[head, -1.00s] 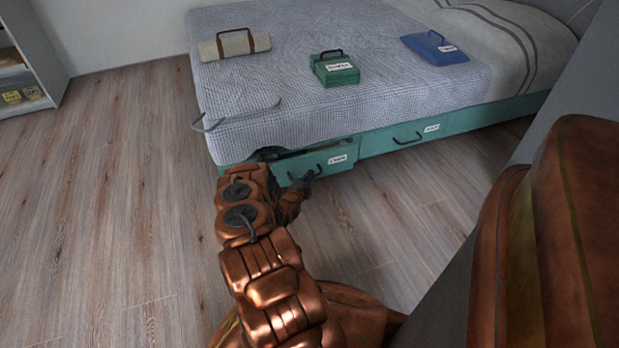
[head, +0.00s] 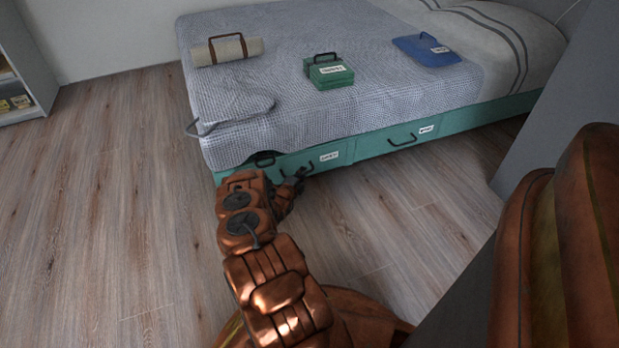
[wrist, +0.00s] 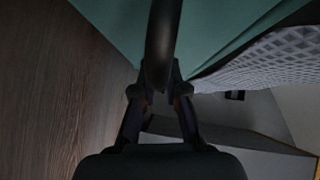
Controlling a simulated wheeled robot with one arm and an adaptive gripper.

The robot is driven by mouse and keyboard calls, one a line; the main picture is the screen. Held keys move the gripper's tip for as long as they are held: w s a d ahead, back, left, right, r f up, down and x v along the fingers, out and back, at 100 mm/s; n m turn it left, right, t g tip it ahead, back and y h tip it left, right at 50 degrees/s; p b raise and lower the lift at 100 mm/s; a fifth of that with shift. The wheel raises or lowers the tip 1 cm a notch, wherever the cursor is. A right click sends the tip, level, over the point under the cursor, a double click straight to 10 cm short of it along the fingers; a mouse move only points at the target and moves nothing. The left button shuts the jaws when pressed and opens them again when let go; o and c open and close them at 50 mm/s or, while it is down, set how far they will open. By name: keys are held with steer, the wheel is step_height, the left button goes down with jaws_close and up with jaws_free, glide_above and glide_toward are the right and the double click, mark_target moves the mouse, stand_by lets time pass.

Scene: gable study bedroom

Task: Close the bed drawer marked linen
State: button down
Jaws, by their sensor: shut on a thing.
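The green bed drawer (head: 297,161) on the left of the bed front carries a white label (head: 329,156) whose word is too blurred to read surely. Its front looks nearly flush with the drawer beside it; I cannot tell if a small gap remains. My gripper (head: 299,178) is at the drawer's dark handle, low at the bed front. In the wrist view, my gripper (wrist: 160,90) is shut on the handle (wrist: 163,45), with the green drawer front (wrist: 225,25) behind it. My arm and gripper hide part of the drawer's left side and handle.
A second green drawer (head: 375,144) with a handle and label is to the right. On the bed (head: 290,105) lie a beige roll (head: 228,49), a green case (head: 330,76) and a blue case (head: 425,53). A shelf stands far left. The wood floor (head: 100,190) is clear.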

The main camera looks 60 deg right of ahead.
steer(key=shift+w+d, duration=0.1)
steer(key=shift+w, duration=0.05)
steer(key=c, duration=1.2)
jaws_free()
steer(key=a+r, duration=0.1)
steer(key=a, duration=1.1)
steer(key=shift+s+r, duration=0.2)
steer(key=shift+r, duration=0.15)
